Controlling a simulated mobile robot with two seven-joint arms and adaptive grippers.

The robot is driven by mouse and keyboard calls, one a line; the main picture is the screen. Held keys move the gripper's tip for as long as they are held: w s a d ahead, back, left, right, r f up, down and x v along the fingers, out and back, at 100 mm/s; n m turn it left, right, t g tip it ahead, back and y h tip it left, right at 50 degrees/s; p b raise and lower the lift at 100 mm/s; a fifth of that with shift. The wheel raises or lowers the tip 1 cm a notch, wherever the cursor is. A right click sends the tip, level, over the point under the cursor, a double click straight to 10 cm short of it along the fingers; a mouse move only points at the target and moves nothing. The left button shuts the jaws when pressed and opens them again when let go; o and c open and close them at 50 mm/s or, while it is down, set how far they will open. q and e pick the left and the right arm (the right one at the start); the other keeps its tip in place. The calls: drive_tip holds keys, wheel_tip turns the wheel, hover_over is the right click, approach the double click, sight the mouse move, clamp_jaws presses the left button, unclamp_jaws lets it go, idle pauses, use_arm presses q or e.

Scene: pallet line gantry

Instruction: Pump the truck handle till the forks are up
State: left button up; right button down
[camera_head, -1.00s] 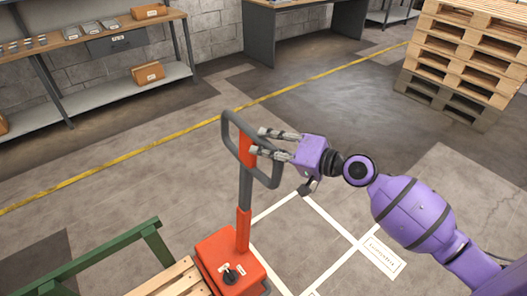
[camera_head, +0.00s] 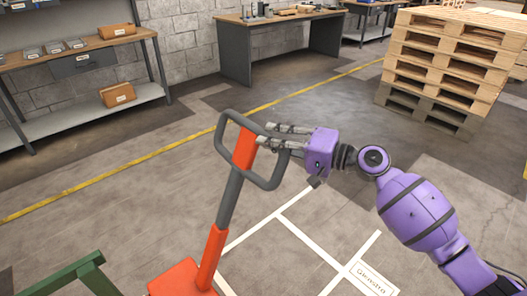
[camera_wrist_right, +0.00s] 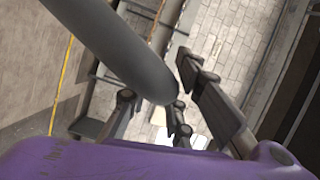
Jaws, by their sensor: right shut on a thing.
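The truck handle (camera_head: 230,195) rises from the orange pump body (camera_head: 182,281) at the bottom of the head view. It has a grey shaft, an orange lower sleeve and a grey loop with an orange centre, and leans to the right at its top. My right gripper (camera_head: 266,133) is shut on the right side of the loop. In the right wrist view, a thick grey bar (camera_wrist_right: 115,45) of the handle runs down to the fingers (camera_wrist_right: 181,107). The forks are out of view. My left gripper is not in view.
A green rail (camera_head: 70,280) stands at the lower left. A shelf bench (camera_head: 85,112) with boxes and a workbench (camera_head: 285,22) line the back wall. Stacked pallets (camera_head: 445,65) stand at the right. The floor around the white markings (camera_head: 310,240) is clear.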

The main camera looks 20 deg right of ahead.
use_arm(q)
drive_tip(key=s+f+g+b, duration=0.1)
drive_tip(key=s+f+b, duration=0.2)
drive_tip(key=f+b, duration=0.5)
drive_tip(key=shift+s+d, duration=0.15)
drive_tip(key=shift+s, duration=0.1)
use_arm(e)
drive_tip(key=w+d+f+m, duration=0.2)
drive_tip(key=d+f, duration=0.4)
drive_tip(key=d, duration=0.3)
drive_tip(key=shift+w+f+y, duration=0.3)
drive_tip(key=shift+w, duration=0.3)
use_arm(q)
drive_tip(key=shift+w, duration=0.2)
use_arm(e)
drive_tip(key=c, duration=1.6)
unclamp_jaws()
drive_tip(key=shift+c, duration=0.2)
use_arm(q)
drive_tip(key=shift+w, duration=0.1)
use_arm(e)
drive_tip(key=shift+d+r, duration=0.1)
drive_tip(key=shift+r, duration=0.05)
